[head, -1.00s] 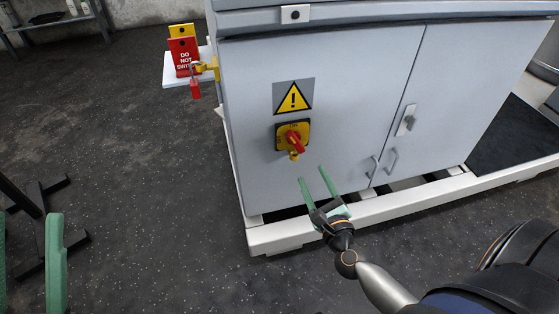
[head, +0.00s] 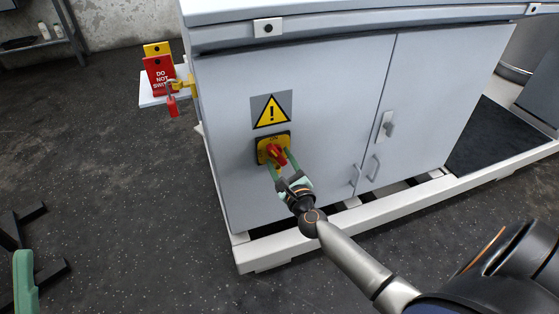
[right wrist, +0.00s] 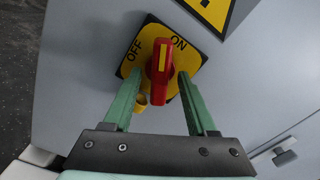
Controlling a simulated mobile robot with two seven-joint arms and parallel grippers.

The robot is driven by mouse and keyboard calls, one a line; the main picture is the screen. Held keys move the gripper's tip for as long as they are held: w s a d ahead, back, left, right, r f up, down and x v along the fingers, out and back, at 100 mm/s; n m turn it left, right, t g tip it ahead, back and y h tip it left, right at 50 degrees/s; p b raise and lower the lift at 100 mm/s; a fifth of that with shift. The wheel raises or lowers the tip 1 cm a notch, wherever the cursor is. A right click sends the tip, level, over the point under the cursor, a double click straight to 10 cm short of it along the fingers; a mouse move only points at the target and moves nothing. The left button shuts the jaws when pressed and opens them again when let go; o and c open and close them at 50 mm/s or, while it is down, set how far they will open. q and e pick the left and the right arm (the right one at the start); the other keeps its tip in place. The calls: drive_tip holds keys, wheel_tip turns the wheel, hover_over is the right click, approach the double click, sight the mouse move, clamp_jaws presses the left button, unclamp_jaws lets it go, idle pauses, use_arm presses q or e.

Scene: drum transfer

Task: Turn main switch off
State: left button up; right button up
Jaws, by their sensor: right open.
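The main switch (head: 279,156) is a red rotary handle on a yellow and black plate on the grey cabinet's front. In the right wrist view, the handle (right wrist: 160,73) has a yellow mark; OFF and ON are printed on the plate. The mark points up in that picture, and I cannot tell exactly which label it lines up with. My right gripper (head: 281,160) is open, its green fingers on either side of the handle, with gaps showing. A small yellow part (right wrist: 140,103) sits below the handle.
A yellow warning triangle (head: 271,111) is above the switch. Red DO NOT SWITCH tag (head: 159,75) and a red padlock (head: 172,106) are at the cabinet's left side. Cabinet door handles (head: 376,167) and a white base frame (head: 290,246) lie right and below. The floor at left is mostly clear.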

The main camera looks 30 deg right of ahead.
drive_tip(key=shift+w, duration=0.25)
clamp_jaws()
idle(0.3)
